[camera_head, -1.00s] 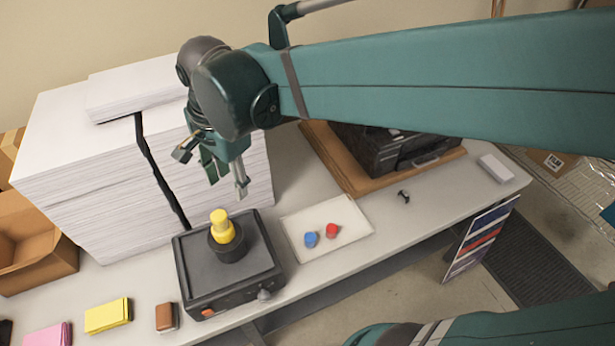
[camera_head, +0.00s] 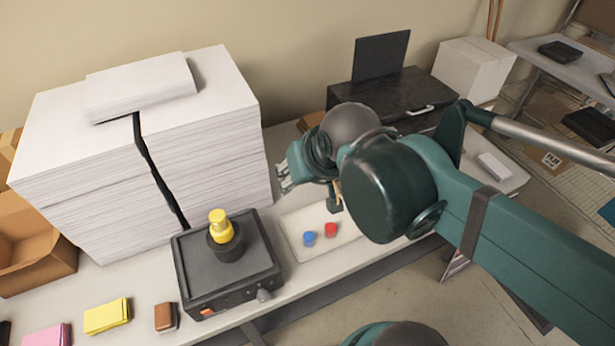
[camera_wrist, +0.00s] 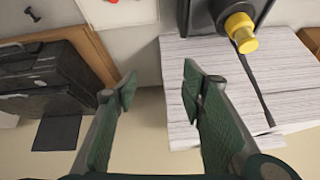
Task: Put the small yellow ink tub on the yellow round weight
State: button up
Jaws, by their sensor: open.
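A small yellow piece (camera_head: 217,215), which looks like the yellow ink tub, stands upright on a wider yellow round piece (camera_head: 221,233), which looks like the yellow round weight. The wider piece sits on a black round base on a dark scale-like device (camera_head: 188,262). The yellow stack also shows in the wrist view (camera_wrist: 241,34), at the upper right. I cannot see exactly where the two yellow pieces meet. My gripper (camera_wrist: 158,82) is open with nothing between its fingers. In the head view it is right of the stack and clear of it, partly hidden by my wrist.
A tall paper stack (camera_head: 140,175) stands behind and left of the device. A pale tray (camera_head: 297,250) right of it holds a blue tub (camera_head: 309,238) and a red tub (camera_head: 330,230). A black machine (camera_head: 395,92) stands farther back. Sticky-note pads lie front left.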

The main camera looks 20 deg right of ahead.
jog(key=shift+s+d+f+n+t, duration=0.15)
jog(key=shift+s+d+n+t, duration=0.2)
jog(key=shift+d+n, duration=0.35)
